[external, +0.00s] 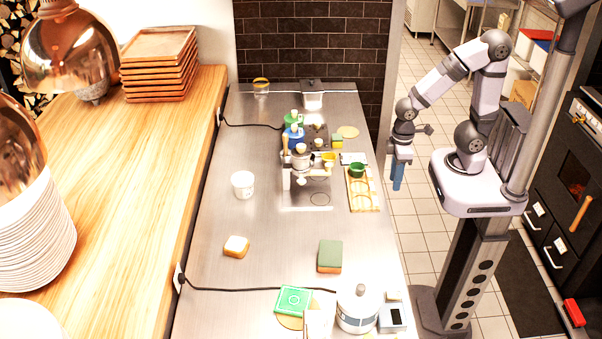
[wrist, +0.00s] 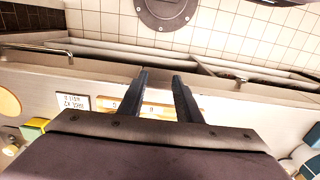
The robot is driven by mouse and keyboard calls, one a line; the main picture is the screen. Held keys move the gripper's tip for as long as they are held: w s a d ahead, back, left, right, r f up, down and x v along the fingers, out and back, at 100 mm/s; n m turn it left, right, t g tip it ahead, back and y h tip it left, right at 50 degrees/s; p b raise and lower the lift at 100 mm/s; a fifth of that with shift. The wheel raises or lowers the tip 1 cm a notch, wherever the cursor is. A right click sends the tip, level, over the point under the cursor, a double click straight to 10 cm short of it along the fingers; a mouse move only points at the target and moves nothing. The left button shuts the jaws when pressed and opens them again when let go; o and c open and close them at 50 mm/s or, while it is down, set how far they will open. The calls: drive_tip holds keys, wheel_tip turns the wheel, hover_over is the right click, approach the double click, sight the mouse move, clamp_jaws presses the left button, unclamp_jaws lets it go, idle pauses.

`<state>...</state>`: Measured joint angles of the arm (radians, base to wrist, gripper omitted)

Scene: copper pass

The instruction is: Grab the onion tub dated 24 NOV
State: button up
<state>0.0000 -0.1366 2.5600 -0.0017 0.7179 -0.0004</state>
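No tub with a readable onion label or 24 NOV date shows. A small white tub (external: 243,184) stands upright on the left-middle of the steel counter, its marking too small to read. A larger white container with a grey band (external: 357,312) stands at the near right, its print unreadable. My gripper (external: 398,186) hangs fingers down just off the counter's right edge, far from the small tub. In the wrist view, its two dark fingers (wrist: 161,76) are apart with nothing between them.
The left-middle is mostly clear.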

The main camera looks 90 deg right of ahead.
drive_tip(key=shift+o, duration=0.4)
drive_tip(key=o, duration=1)
drive_tip(key=shift+o, duration=0.2)
